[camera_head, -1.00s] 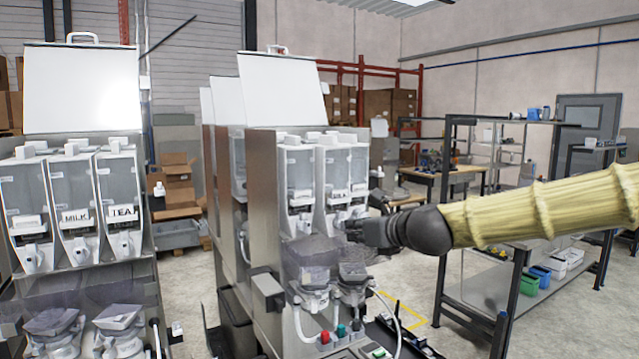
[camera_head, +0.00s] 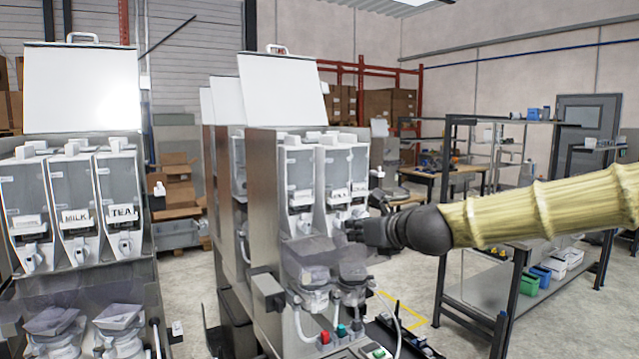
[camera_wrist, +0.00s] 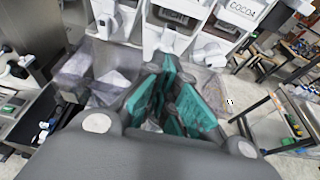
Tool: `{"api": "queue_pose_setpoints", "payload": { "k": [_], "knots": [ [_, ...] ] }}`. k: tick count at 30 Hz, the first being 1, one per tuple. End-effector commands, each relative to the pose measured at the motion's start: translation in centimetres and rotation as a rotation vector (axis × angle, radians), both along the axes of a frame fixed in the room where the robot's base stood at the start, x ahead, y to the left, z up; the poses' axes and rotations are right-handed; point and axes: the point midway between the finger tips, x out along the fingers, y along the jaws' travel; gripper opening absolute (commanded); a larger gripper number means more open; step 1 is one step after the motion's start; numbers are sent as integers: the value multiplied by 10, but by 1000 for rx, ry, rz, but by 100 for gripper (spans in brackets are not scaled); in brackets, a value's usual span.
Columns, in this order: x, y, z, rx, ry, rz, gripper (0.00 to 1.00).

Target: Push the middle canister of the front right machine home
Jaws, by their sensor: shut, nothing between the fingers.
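The front right machine (camera_head: 262,190) stands at the centre of the head view with its lid raised. Its left canister (camera_head: 299,185) shows clearly, and its middle canister (camera_head: 335,185) is beside it. The right canister (camera_head: 358,180) is partly visible. In the wrist view the middle canister (camera_wrist: 172,40) is straight ahead, between the left canister (camera_wrist: 108,18) and the right one labelled COCOA (camera_wrist: 232,14). My gripper (camera_head: 352,230) is shut and empty, low in front of the canister spouts. Its teal-padded fingers show in the wrist view (camera_wrist: 175,85). I cannot tell whether the tips touch the middle canister.
Clear hoppers (camera_head: 312,265) and hoses sit below the canisters. Another machine (camera_head: 75,205) with MILK and TEA canisters stands at left. A dark-framed shelf (camera_head: 500,250) with bins stands at right. Open floor lies between the machines and the shelf.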

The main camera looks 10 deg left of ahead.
Motion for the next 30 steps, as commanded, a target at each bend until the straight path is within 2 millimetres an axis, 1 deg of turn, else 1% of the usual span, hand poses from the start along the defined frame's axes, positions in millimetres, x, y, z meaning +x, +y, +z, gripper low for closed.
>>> {"api": "queue_pose_setpoints", "payload": {
  "k": [30],
  "knots": [
    [23,18,-1,-1,1,0,0]
  ]
}}
